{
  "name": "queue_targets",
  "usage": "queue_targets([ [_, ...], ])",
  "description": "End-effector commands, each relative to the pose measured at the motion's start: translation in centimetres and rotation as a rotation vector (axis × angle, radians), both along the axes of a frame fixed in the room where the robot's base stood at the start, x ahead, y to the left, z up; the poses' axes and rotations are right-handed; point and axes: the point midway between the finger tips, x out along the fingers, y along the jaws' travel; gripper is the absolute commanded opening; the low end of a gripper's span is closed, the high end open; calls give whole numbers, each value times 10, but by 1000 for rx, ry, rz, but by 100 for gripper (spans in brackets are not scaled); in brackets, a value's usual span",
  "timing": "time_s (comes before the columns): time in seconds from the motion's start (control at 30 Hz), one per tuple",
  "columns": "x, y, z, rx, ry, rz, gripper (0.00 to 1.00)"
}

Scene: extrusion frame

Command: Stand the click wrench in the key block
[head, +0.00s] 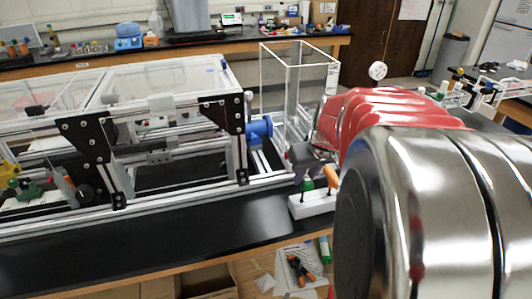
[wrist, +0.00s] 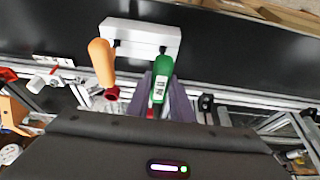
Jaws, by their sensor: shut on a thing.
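The click wrench, which I take to be the green-handled tool (wrist: 161,78) with a pale label, is between the purple fingers of my gripper (wrist: 163,88) in the wrist view. My gripper is shut on its handle. In the head view the green handle (head: 307,184) shows below my gripper (head: 306,160). The key block is a white block (wrist: 141,30), also visible in the head view (head: 318,207). The wrench's dark tip meets the block's edge in the wrist view; I cannot tell whether it is in a hole or just above. The fingertips are partly hidden.
An orange-handled tool (wrist: 102,62) stands at the block close beside the wrench, its dark shaft at the block. The aluminium extrusion frame (head: 150,120) fills the left, with a blue part (head: 260,130) near the block. The black bench top (head: 170,240) in front is clear.

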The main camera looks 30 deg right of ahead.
Motion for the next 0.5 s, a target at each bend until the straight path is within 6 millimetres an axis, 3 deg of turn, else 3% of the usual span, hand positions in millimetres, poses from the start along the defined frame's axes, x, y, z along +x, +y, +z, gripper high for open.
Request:
queue_targets([
  [0.5,0,0,-11,0,1,0,0],
])
